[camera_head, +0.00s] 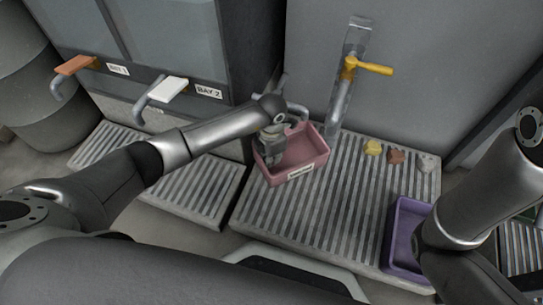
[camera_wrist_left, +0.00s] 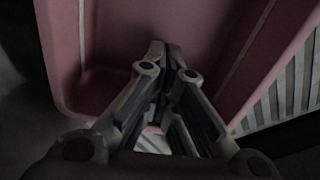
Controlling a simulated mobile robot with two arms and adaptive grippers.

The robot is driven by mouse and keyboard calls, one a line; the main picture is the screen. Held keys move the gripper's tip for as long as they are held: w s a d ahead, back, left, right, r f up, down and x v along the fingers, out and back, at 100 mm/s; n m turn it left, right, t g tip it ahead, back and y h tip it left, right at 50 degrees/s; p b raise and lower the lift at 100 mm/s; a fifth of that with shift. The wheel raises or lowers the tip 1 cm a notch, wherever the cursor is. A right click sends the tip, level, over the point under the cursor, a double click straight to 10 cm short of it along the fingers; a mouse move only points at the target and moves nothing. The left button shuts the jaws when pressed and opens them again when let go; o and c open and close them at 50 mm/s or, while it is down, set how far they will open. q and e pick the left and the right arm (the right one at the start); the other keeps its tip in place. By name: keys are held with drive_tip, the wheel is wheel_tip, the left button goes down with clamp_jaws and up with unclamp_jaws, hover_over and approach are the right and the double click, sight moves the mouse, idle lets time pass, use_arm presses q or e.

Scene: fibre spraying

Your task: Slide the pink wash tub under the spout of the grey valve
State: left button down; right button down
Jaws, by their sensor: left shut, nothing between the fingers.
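The pink wash tub (camera_head: 312,153) sits upright on the slatted grating, with a white label on its front. My left gripper (camera_head: 269,153) is shut and empty, reaching down inside the tub's left part. In the left wrist view the closed fingertips (camera_wrist_left: 165,52) are in front of the tub's pink inside (camera_wrist_left: 205,25); I cannot tell if they touch it. A grey lever and spout, seemingly the grey valve (camera_head: 298,107), shows behind my left wrist, which partly hides it. The spout appears close to the tub's back rim. My right arm shows at the right, its gripper out of view.
A purple tub (camera_head: 393,238) stands at the grating's right edge. A tall pipe with a yellow lever (camera_head: 372,67) rises behind the grating. Yellow, brown and grey lumps (camera_head: 397,156) lie at the back right. The grating's middle (camera_head: 330,205) is clear.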

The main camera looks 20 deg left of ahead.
use_arm(q)
drive_tip(key=shift+f+b, duration=0.3)
drive_tip(key=shift+f, duration=0.4)
drive_tip(key=shift+s+a+r+p, duration=0.25)
drive_tip(key=shift+s+a+p, duration=0.15)
drive_tip(key=shift+p, duration=0.45)
drive_tip(key=shift+s+a+p, duration=0.15)
drive_tip(key=shift+a+p, duration=0.05)
drive_tip(key=shift+p, duration=0.1)
drive_tip(key=shift+s+f, duration=0.15)
drive_tip(key=shift+f, duration=0.1)
